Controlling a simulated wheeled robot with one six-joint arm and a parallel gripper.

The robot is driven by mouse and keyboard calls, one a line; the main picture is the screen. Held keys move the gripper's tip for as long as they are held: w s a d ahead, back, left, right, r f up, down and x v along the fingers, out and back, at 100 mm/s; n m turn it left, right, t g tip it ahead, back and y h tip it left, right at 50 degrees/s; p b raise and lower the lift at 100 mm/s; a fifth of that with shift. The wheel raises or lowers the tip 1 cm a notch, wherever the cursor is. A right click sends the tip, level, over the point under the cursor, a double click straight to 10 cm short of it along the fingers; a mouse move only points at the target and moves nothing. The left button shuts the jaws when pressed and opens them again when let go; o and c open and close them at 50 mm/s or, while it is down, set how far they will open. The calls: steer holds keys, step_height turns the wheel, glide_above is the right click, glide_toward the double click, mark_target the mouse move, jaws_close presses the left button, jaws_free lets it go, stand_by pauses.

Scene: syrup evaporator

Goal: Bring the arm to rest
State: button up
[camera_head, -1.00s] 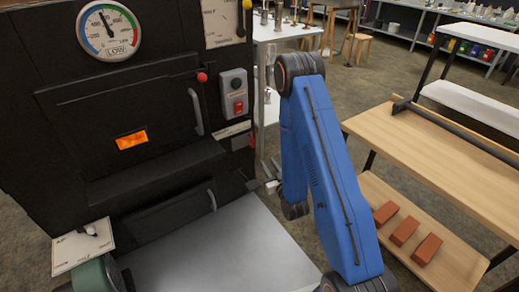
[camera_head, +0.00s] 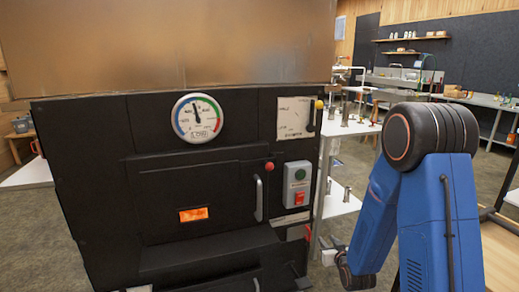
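My blue arm (camera_head: 430,215) stands at the right of the view, bent at its dark round joint near the top. The forearm slopes down and left from that joint. My gripper (camera_head: 328,250) is a small grey shape at the arm's lower left end, close to the right side of the black evaporator front. It is too small to tell whether its fingers are open or shut. No held object is visible.
The black evaporator (camera_head: 105,170) fills the left and middle, with a round gauge (camera_head: 197,118), a glowing orange window (camera_head: 193,215), a door handle (camera_head: 258,199) and a switch box (camera_head: 297,184). White shelves (camera_head: 342,204) stand behind my gripper. A wooden bench (camera_head: 502,258) is at the lower right.

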steer(key=s+d+r+g+h, duration=0.15)
steer(key=s+r+g, duration=0.35)
steer(key=s+r, duration=1)
steer(key=s+r+g, duration=0.2)
steer(key=s+r, duration=0.1)
steer(key=s, duration=1)
steer(key=s+r+m+g, duration=0.1)
steer(key=s+r+g, duration=0.1)
steer(key=s, duration=1.2)
steer(key=shift+s+r+g, duration=0.15)
steer(key=shift+r+g, duration=0.15)
steer(key=shift+r, duration=0.35)
